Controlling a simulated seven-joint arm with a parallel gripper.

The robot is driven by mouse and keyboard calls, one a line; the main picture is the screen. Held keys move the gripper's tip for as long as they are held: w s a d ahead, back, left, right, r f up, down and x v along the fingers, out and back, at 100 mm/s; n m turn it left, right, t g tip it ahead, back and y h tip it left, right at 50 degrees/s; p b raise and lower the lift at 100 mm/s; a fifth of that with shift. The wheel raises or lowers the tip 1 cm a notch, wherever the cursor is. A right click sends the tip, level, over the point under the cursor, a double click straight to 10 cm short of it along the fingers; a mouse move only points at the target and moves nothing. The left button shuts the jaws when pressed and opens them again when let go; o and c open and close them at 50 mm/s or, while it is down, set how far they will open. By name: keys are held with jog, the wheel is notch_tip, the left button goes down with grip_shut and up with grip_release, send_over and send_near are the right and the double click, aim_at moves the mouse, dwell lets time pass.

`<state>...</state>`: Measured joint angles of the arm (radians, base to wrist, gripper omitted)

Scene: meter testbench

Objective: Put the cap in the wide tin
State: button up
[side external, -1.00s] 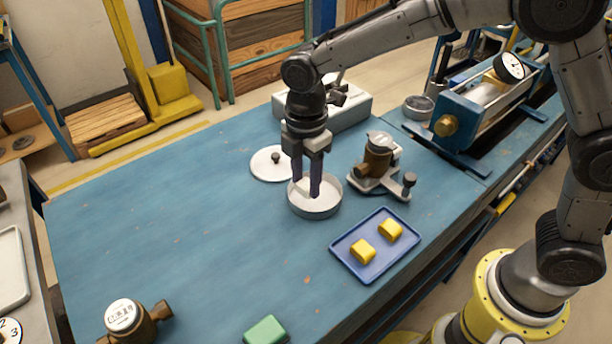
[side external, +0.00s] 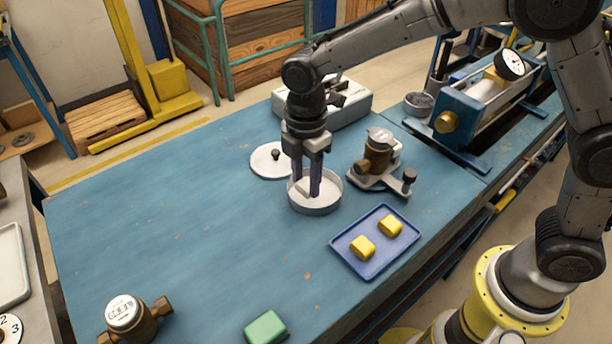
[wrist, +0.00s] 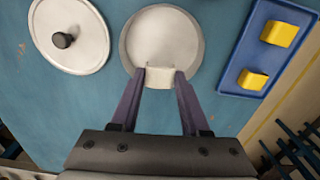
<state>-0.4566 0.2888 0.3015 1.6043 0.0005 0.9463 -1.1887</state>
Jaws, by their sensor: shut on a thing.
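The wide tin (side external: 316,206) is a round, shallow, pale metal dish on the blue bench; it also shows in the wrist view (wrist: 128,45). My gripper (side external: 307,190) points down over the tin with its fingertips inside or just above the rim. In the wrist view my gripper (wrist: 162,77) is shut on a small whitish block-like piece, the cap (wrist: 162,78), held at the near side of the tin. In the side view the cap is mostly hidden by the fingers. I cannot tell whether it touches the tin floor.
A round lid with a dark knob (side external: 270,161) lies left of the tin. A brass meter on a stand (side external: 378,160) is close on the right. A blue tray (side external: 374,267) holds two yellow blocks. A green block (side external: 265,328) lies near the front edge.

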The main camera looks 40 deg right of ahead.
jog(key=shift+f, duration=0.45)
dwell(0.4)
jog(key=o, duration=1.3)
jog(key=shift+r, duration=3.55)
